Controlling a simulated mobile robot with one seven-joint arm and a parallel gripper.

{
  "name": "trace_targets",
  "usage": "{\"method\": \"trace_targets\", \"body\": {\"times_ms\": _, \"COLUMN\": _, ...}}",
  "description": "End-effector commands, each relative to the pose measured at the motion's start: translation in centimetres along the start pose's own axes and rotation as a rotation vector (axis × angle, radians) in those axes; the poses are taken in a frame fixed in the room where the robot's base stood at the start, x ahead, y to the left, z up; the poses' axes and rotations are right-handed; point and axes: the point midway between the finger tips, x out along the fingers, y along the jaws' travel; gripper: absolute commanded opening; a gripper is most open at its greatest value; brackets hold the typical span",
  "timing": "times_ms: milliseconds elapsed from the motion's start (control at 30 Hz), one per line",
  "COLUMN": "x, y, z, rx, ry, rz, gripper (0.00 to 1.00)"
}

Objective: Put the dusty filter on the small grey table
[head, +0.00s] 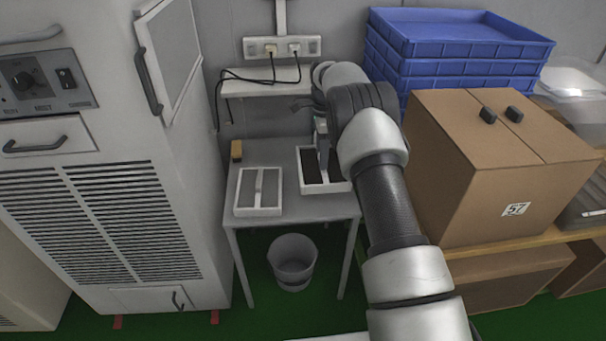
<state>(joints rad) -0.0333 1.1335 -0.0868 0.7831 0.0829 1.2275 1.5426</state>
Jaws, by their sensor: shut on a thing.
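The small grey table (292,207) stands against the back wall between the tall cabinet and the boxes. A white-framed filter with a dark brown, dusty-looking face (313,163) is at the table's right side. My gripper (322,150) is shut on this filter from above, and my arm hides part of it. The filter looks flat, on or just above the tabletop; I cannot tell whether it touches. A second white-framed filter with a light grey face (258,190) lies on the table's left side. The fingertips are partly hidden and small.
A small orange-brown block (237,150) is at the table's back left. A wall shelf (262,84) with cables hangs above. A grey bin (292,260) stands below. The cabinet (120,210) is left; cardboard boxes (455,190) and blue crates (455,35) are right.

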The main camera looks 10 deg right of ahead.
Motion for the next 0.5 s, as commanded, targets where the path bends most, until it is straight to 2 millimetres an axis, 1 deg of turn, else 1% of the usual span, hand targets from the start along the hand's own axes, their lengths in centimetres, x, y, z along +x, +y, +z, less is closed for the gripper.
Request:
{"method": "trace_targets", "body": {"times_ms": 33, "x": 1.1, "y": 0.0, "z": 0.0, "rx": 0.001, "ry": 0.0, "rz": 0.001, "gripper": 0.07}}
{"method": "trace_targets", "body": {"times_ms": 133, "x": 2.9, "y": 0.1, "z": 0.0, "rx": 0.0, "ry": 0.0, "rz": 0.002, "gripper": 0.07}}
{"method": "trace_targets", "body": {"times_ms": 367, "x": 5.2, "y": 0.0, "z": 0.0, "rx": -0.002, "ry": 0.0, "rz": 0.0, "gripper": 0.07}}
{"method": "trace_targets", "body": {"times_ms": 500, "x": 7.7, "y": 0.1, "z": 0.0, "rx": -0.003, "ry": 0.0, "rz": 0.002, "gripper": 0.07}}
